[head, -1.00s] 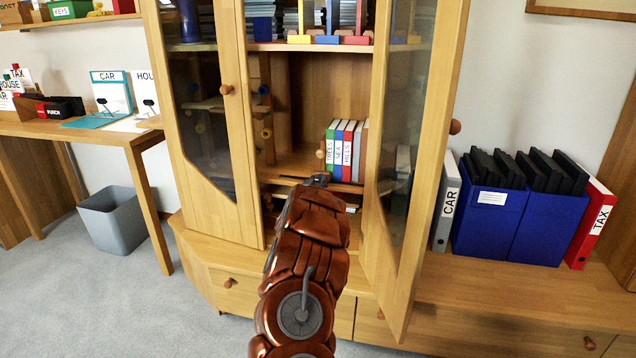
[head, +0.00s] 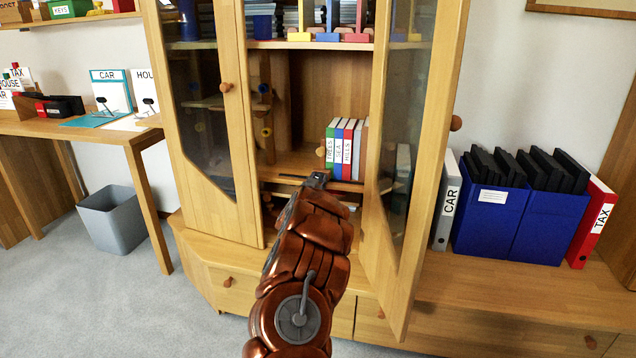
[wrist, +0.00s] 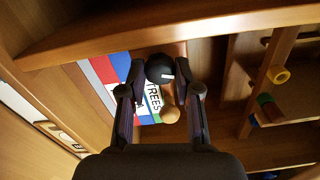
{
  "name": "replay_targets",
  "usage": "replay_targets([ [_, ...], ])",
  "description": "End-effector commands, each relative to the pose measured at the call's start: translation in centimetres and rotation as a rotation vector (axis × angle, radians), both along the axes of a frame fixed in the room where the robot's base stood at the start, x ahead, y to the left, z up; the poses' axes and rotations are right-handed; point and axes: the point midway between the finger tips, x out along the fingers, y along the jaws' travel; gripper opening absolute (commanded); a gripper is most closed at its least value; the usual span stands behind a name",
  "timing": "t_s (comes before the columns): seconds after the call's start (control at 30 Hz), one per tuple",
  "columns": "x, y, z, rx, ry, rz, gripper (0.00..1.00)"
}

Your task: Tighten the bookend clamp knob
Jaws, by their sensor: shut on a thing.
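The clamp knob (wrist: 158,69) is black with a white mark and sits between my fingertips in the wrist view. My gripper (wrist: 160,84) is shut on it. A rounded wooden piece (wrist: 170,114) shows beside the knob, in front of the green book labelled TREES (wrist: 154,94). In the head view, the row of books, SEA (head: 338,148) among them, stands upright on the cabinet shelf. My gripper (head: 317,179) reaches in at the shelf's front, just below and left of the books. The knob is hidden there, and much of the bookend clamp is not visible.
The open glass door (head: 396,200) stands close to the right of my arm. The other glass door (head: 210,130) is to its left. In the wrist view, a shelf board (wrist: 110,35) and wooden posts with coloured pegs (wrist: 281,75) lie close around my gripper.

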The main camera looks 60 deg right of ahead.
Motion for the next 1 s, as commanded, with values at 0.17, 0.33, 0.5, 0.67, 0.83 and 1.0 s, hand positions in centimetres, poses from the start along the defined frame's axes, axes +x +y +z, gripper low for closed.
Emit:
replay_targets([
  [0.17,-0.06,-0.06,-0.08,0.036,-0.099,-0.001,0.00],
  [0.33,0.03,0.01,-0.06,0.060,-0.160,0.001,0.00],
  [0.5,0.01,0.00,-0.04,0.071,-0.191,0.001,0.00],
  [0.67,-0.02,-0.01,-0.03,0.075,-0.198,0.000,0.00],
  [0.83,-0.03,-0.01,-0.02,0.075,-0.198,0.000,0.00],
  [1.0,-0.04,-0.01,-0.02,0.075,-0.197,0.000,0.41],
])
